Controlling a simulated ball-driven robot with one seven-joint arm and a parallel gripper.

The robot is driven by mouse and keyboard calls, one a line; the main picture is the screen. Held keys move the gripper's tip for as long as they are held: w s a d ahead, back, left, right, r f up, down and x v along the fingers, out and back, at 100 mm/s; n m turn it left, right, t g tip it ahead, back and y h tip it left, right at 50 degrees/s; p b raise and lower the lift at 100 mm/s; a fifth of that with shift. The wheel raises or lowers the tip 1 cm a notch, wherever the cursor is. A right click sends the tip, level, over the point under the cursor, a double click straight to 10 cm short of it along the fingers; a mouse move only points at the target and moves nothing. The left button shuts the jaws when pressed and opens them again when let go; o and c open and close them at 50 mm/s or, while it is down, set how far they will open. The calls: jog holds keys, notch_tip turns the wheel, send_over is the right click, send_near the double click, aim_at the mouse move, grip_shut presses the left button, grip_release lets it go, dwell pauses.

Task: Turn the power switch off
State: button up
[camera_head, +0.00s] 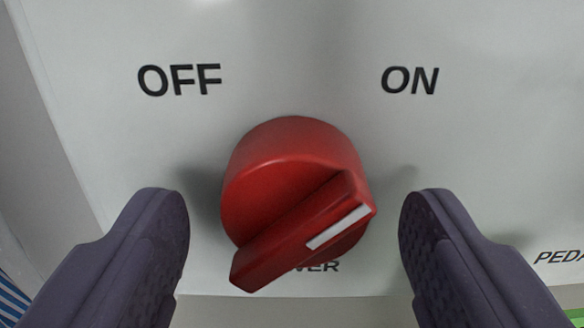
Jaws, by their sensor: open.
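The power switch (285,185) is a red rotary knob on a white panel, in the middle of the view. Its raised grip bar runs diagonally from lower left to upper right. A white marker line (338,227) on the bar lies at its right end, on the side of the ON label (410,81). The OFF label (180,79) is at the upper left. My gripper (294,225) is open, with one dark finger on each side of the knob and a visible gap to it on both sides. The knob hides part of the lettering below it.
The white panel (300,60) fills most of the view, with its left edge slanting at the far left. A partly cut-off label (560,257) shows at the right. Blue stripes (12,303) show at the lower left corner and a green strip (575,317) at the lower right.

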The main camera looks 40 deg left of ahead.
jog(key=shift+w+a, duration=0.2)
jog(key=shift+c, duration=0.4)
jog(key=c, duration=1)
jog(key=shift+n+b, duration=0.3)
jog(key=shift+b, duration=0.2)
jog(key=n+b, duration=1.7)
jog(key=b, duration=0.9)
jog(key=shift+d, duration=0.1)
jog(key=shift+r+n, duration=0.15)
jog(key=shift+n, duration=0.15)
